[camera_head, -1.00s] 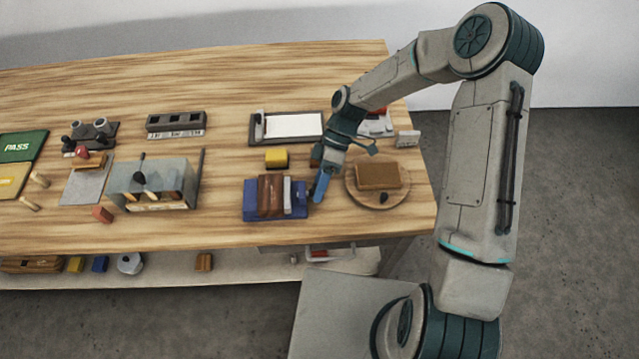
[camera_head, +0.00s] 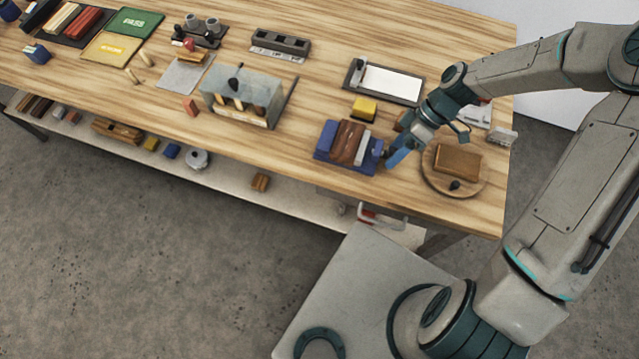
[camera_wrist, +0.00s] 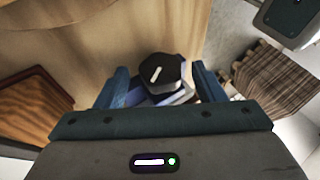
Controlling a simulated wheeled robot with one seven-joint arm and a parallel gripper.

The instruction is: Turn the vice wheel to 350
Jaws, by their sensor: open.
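The blue vice (camera_head: 325,143) stands on the wooden bench in the head view, with a brown block (camera_head: 349,141) and a pale plate between its jaws. My gripper (camera_head: 398,156) is at the vice's right side, its blue fingers pointing down beside it. In the wrist view the vice wheel (camera_wrist: 161,70) is a dark round knob with a white mark on top. It shows between the two spread fingers of my gripper (camera_wrist: 163,88), which is open. I cannot tell whether the fingers touch the wheel. No number is readable on the wheel.
A round wooden board (camera_head: 432,180) with a brown block lies right of my gripper. A yellow block (camera_head: 364,107) and a tray with white paper (camera_head: 390,82) lie behind the vice. A grey box (camera_head: 222,88) stands to the left. The bench's front edge is close.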

